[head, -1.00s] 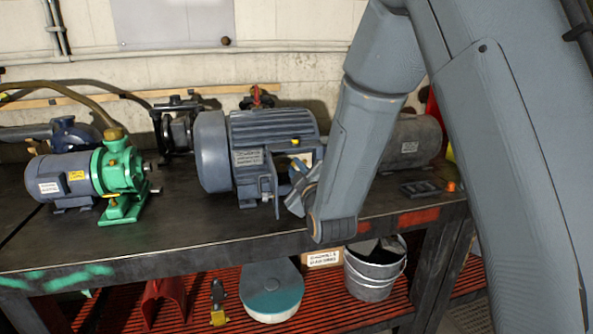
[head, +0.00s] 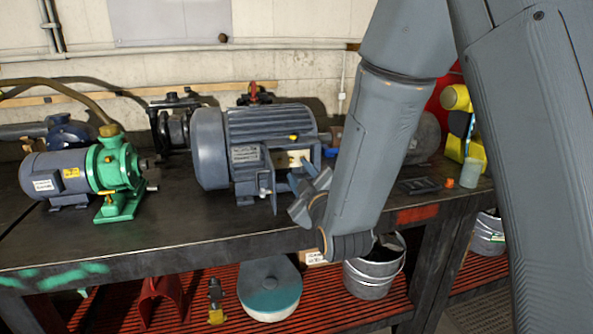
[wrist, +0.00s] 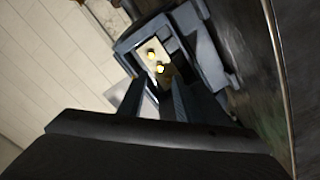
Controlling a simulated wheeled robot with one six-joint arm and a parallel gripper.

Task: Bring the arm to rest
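My arm reaches down from the upper right in the head view, with its wrist in front of the workbench (head: 150,240) edge. My gripper (head: 308,178) is in front of the large grey-blue motor (head: 270,125), partly covering its right end. In the wrist view, the two fingers of my gripper (wrist: 157,92) stand apart with nothing between them. They point toward the motor's open terminal box (wrist: 152,68), which shows yellow round parts inside. Whether the fingers touch the motor cannot be told.
A green pump with a grey motor (head: 118,170) stands at the bench's left. A dark tray (head: 420,185) and a yellow device (head: 460,125) are at the right, partly behind my arm. A metal bucket (head: 372,275) and a teal-topped round thing (head: 270,290) are below.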

